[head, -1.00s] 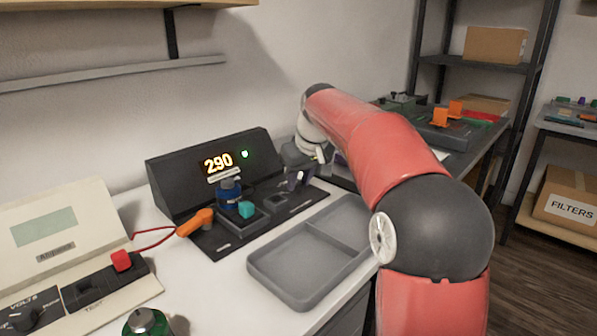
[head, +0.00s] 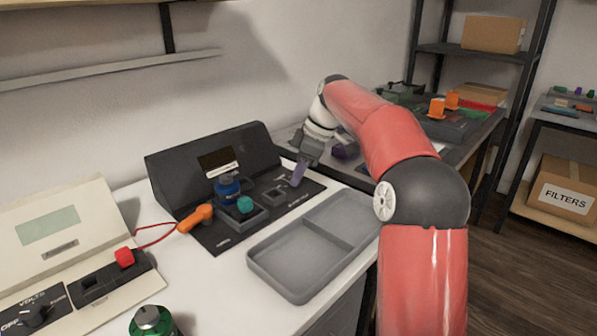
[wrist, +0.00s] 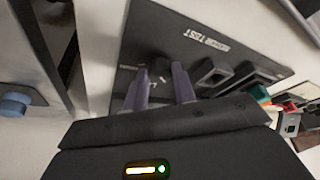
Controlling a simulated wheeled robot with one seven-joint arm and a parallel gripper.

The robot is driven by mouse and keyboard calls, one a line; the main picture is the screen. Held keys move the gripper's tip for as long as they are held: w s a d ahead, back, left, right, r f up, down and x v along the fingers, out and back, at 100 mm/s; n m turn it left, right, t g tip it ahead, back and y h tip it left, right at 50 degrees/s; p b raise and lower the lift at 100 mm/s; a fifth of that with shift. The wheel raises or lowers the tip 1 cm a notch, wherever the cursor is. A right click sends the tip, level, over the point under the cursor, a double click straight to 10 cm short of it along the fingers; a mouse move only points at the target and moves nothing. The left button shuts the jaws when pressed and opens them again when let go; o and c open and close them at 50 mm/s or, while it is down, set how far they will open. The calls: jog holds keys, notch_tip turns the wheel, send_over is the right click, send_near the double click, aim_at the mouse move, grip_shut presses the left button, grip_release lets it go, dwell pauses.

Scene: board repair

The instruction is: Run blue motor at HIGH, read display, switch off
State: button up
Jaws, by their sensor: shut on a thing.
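The blue motor (head: 228,187) stands upright at the left of the black test panel (head: 222,238), beside a teal block (head: 245,204). The panel's display (head: 217,160) is dark. My gripper (head: 298,174) is at the panel's right end, right of the motor. In the wrist view my purple fingers (wrist: 160,92) reach down to the panel on both sides of a small dark switch (wrist: 160,74). The gripper is shut on this switch. The fingers partly hide it, so its setting cannot be read. The motor itself is not clear in the wrist view.
An empty grey two-part tray (head: 282,288) lies in front of the panel. An orange clip (head: 196,218) with a red lead is left of the motor. A cream meter (head: 60,232) stands at the left, and a green round part (head: 150,321) at the front.

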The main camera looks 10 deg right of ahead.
jog(key=shift+w+n+g, duration=0.1)
jog(key=shift+n+g, duration=0.2)
jog(key=shift+n, duration=0.5)
jog(key=o, duration=1)
jog(key=shift+v, duration=3.9)
